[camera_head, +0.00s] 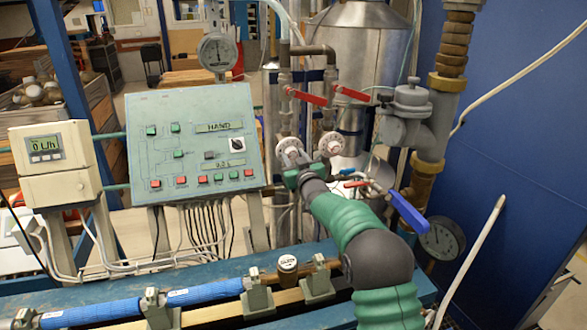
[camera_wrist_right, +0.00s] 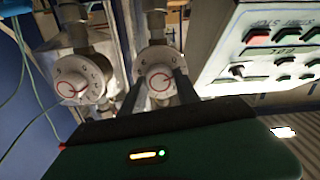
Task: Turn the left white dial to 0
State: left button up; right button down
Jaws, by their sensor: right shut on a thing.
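Two round white dials with marked rims sit side by side on pipes to the right of the green panel in the head view. The left white dial (camera_head: 289,148) is partly hidden by my gripper; the right white dial (camera_head: 331,144) is free. My right gripper (camera_head: 293,166) reaches up to the left dial from below. In the right wrist view, where the panel shows on the right, the dark fingers (camera_wrist_right: 160,92) are shut on the left dial (camera_wrist_right: 157,77), one at each side. The other dial (camera_wrist_right: 75,84) is apart from them. My left gripper is not in view.
The green control panel (camera_head: 190,138) stands left of the dials. Red lever handles (camera_head: 308,97) are above them, and a blue lever (camera_head: 408,212) is at the lower right. A blue bench rail with pipes (camera_head: 200,292) runs along the front.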

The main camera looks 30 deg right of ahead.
jog(key=n+b, duration=0.2)
jog(key=n, duration=0.1)
jog(key=shift+f+b, duration=0.15)
jog(key=shift+b, duration=0.2)
jog(key=shift+n+b, duration=0.6)
jog(key=shift+n, duration=0.3)
jog(key=c, duration=0.9)
grip_release()
jog(key=b+v, duration=0.4)
jog(key=v, duration=1.2)
jog(key=shift+s, duration=0.4)
